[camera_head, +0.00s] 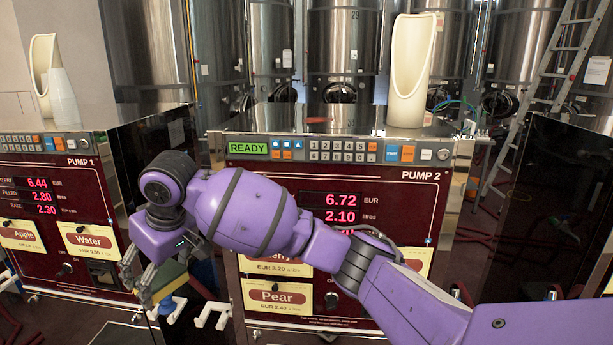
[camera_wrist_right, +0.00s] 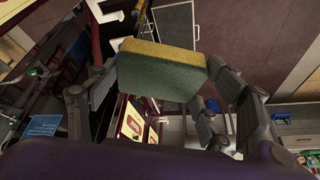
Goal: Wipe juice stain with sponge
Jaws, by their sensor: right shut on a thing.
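My right gripper (camera_head: 162,290) reaches across the front of the pumps from the right and points down at the lower left, in front of the gap between Pump 1 and Pump 2. It is shut on the sponge (camera_head: 172,279), which shows only partly there. In the right wrist view the sponge (camera_wrist_right: 160,72), yellow on one side and green on the other, sits between the fingers of the right gripper (camera_wrist_right: 165,95). The sponge is held in the air. I cannot make out a juice stain in either view. My left gripper is not in view.
Pump 1 (camera_head: 60,167) stands at the left and Pump 2 (camera_head: 395,172) in the middle. Cream scoop-shaped vessels stand on top of Pump 1 (camera_head: 45,70) and Pump 2 (camera_head: 411,70). White hooks (camera_head: 212,315) stick out low by the gripper. A ladder (camera_head: 540,90) and steel tanks stand behind.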

